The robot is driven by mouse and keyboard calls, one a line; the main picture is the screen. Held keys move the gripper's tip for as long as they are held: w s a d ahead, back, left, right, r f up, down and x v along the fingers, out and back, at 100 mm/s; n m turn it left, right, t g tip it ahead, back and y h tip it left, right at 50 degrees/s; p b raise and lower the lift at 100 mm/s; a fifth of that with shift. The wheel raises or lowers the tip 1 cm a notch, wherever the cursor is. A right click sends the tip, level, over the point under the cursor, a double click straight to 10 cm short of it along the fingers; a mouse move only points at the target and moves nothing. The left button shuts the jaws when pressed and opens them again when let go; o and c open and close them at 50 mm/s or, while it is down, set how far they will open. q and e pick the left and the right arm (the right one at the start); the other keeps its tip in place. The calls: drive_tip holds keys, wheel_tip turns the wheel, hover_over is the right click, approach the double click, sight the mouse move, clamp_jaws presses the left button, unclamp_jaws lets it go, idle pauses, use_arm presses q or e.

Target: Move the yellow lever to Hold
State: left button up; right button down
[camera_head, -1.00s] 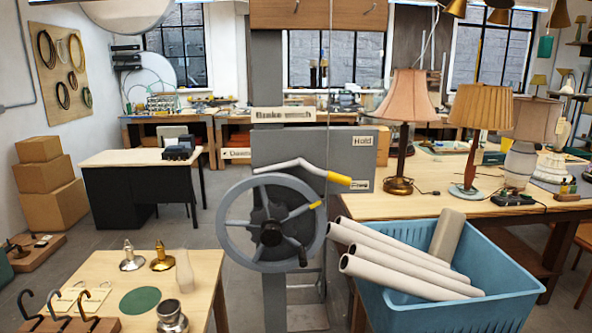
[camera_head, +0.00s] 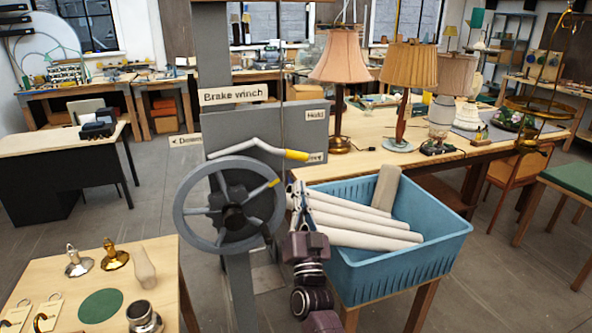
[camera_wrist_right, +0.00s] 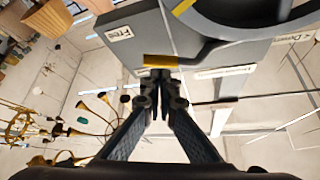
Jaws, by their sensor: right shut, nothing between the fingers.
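The lever (camera_head: 245,146) is a pale bent bar on the front of the grey brake winch box, with a yellow grip (camera_head: 297,155) at its right end. The grip lies beside the lower label, which reads Free in the right wrist view (camera_wrist_right: 119,33). The Hold label (camera_head: 315,114) is higher on the box. My right gripper (camera_head: 297,185) is shut and empty, just below the yellow grip. In the right wrist view its closed fingertips (camera_wrist_right: 160,76) are by the yellow grip (camera_wrist_right: 161,61); contact is unclear. My left gripper is not in view.
A grey handwheel (camera_head: 230,212) is left of my right gripper. A blue crate (camera_head: 400,262) with pale rolls (camera_head: 360,222) is close on its right. Lamps (camera_head: 408,75) stand on the table behind. A small table (camera_head: 150,290) is at the front left.

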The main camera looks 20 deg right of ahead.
sight(303, 157)
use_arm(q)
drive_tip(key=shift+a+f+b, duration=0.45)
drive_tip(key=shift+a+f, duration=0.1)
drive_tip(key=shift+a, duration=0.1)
use_arm(e)
drive_tip(key=a+x, duration=0.1)
drive_tip(key=x, duration=0.5)
drive_tip(key=shift+w+d, duration=0.3)
drive_tip(key=shift+d, duration=0.15)
